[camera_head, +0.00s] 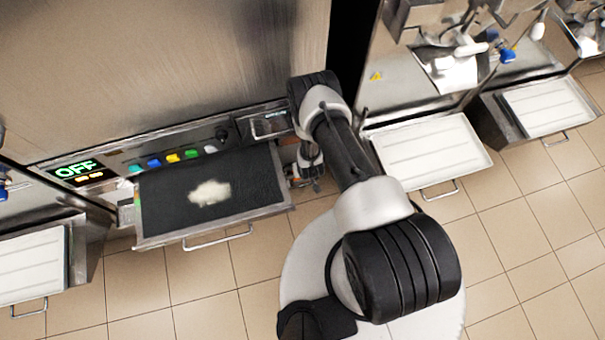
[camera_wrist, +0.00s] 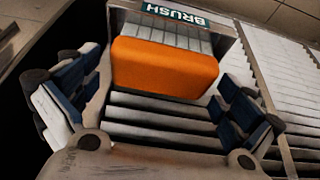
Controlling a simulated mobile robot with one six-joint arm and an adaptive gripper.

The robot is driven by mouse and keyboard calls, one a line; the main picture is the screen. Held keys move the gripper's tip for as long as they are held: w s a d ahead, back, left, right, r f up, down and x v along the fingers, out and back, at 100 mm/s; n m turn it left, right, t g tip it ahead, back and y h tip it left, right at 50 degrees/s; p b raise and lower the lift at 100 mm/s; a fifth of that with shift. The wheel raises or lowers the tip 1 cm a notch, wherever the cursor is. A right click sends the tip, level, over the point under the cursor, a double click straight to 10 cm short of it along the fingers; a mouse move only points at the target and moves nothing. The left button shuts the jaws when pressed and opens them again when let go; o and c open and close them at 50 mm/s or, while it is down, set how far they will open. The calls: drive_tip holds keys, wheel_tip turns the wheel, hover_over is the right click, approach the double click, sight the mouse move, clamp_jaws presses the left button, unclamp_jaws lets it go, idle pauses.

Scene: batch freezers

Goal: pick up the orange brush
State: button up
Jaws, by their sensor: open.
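The orange brush (camera_wrist: 165,68) shows in the wrist view as a rounded orange block, resting in a grey ridged holder (camera_wrist: 160,116) with a green, upside-down "BRUSH" label (camera_wrist: 174,13). My gripper (camera_wrist: 160,84) is open, with one finger on the left of the brush and one on the right. Gaps show between the fingers and the brush. In the head view my gripper (camera_head: 308,174) is low beside the dark drawer tray. I cannot clearly make out the brush there, as my arm covers much of that spot.
The dark tray (camera_head: 160,215) with a pale smear (camera_head: 209,193) juts out left of my gripper. A white tray (camera_head: 430,150) lies to the right. Steel freezer fronts (camera_head: 150,60) stand behind. Tiled floor (camera_head: 215,300) is clear in front.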

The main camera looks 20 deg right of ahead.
drive_tip(key=c, duration=1.1)
drive_tip(key=shift+w+r, duration=0.1)
drive_tip(key=shift+r, duration=0.05)
